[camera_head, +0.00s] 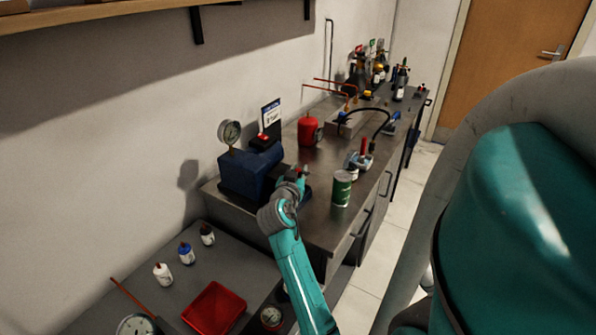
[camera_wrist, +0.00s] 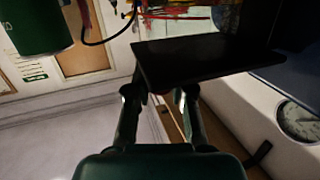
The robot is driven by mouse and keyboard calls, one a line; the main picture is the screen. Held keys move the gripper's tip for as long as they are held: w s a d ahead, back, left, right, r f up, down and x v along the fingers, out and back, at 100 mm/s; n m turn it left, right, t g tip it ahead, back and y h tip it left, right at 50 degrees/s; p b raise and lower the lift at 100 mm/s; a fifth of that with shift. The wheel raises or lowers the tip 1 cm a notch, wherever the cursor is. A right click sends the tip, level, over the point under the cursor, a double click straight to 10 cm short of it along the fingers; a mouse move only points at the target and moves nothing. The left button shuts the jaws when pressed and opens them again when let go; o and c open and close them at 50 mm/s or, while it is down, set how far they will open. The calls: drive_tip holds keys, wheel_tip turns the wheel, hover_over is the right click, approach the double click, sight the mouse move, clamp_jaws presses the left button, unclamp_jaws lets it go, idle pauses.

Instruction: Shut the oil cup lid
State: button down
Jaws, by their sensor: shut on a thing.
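A blue gauge rig (camera_head: 245,172) with a round dial gauge (camera_head: 229,132) on top stands on the dark metal bench. My gripper (camera_head: 298,178) is at the right side of the rig, and its tips are hard to make out there. In the wrist view my gripper (camera_wrist: 160,92) has its two fingers at the near edge of a flat black plate (camera_wrist: 205,62), which looks like the oil cup lid. The fingers are shut on it. The inside of the oil cup is hidden, and I cannot tell the lid's angle.
A green can (camera_head: 342,188) stands right of my gripper, near the bench's front edge. A red canister (camera_head: 307,131) stands behind. A red tray (camera_head: 214,309) and several small bottles (camera_head: 187,253) are on the lower surface at front left.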

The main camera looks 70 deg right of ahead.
drive_tip(key=shift+f, duration=0.1)
drive_tip(key=c, duration=1)
unclamp_jaws()
drive_tip(key=a, duration=0.4)
drive_tip(key=a+r, duration=0.1)
drive_tip(key=a, duration=0.3)
drive_tip(key=s+a, duration=0.1)
drive_tip(key=a, duration=0.3)
drive_tip(key=shift+r, duration=0.2)
